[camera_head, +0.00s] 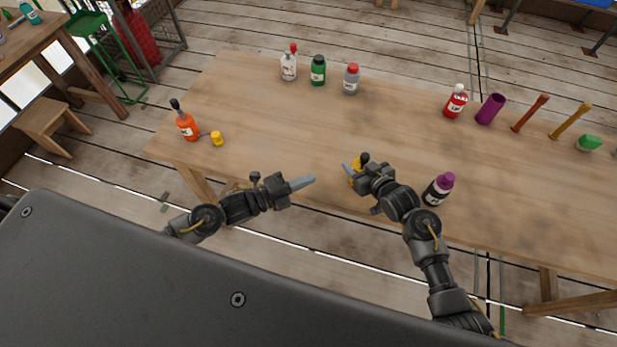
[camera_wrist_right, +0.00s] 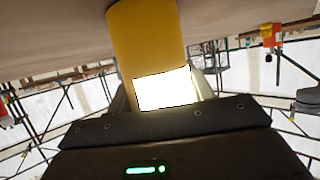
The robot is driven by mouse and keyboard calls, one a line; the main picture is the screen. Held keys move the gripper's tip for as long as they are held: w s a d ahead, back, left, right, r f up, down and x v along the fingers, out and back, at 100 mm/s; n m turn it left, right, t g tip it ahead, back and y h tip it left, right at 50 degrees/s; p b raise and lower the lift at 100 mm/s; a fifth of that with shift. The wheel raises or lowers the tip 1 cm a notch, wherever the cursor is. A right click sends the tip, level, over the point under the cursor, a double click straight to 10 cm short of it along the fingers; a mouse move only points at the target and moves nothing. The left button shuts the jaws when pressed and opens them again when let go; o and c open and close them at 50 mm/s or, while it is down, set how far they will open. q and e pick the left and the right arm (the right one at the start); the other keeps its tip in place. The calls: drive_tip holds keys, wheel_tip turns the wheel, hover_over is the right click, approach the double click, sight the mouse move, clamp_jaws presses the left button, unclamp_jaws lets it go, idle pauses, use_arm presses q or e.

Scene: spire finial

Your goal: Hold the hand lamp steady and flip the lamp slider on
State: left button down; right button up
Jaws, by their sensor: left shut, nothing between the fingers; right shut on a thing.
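The hand lamp (camera_head: 358,163) is a small yellow thing with a dark knob-like top, at the table's front edge in the head view. My right gripper (camera_head: 351,172) is shut on it. In the right wrist view the yellow cylinder (camera_wrist_right: 146,38) fills the upper middle, with a bright white rectangular patch on its lower part. I cannot make out the lamp slider or its position. My left gripper (camera_head: 313,179) is shut and empty, left of the lamp and apart from it, its fingers pointing right towards it.
The wooden table (camera_head: 250,105) has clear room behind the grippers. An orange bottle (camera_head: 187,126) and a yellow piece (camera_head: 217,138) stand at the left. A dark purple-capped bottle (camera_head: 437,190) stands right of my right gripper. Several bottles and tools line the back and right.

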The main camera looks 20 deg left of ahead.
drive_tip(key=o, duration=1.1)
drive_tip(key=v, duration=1.2)
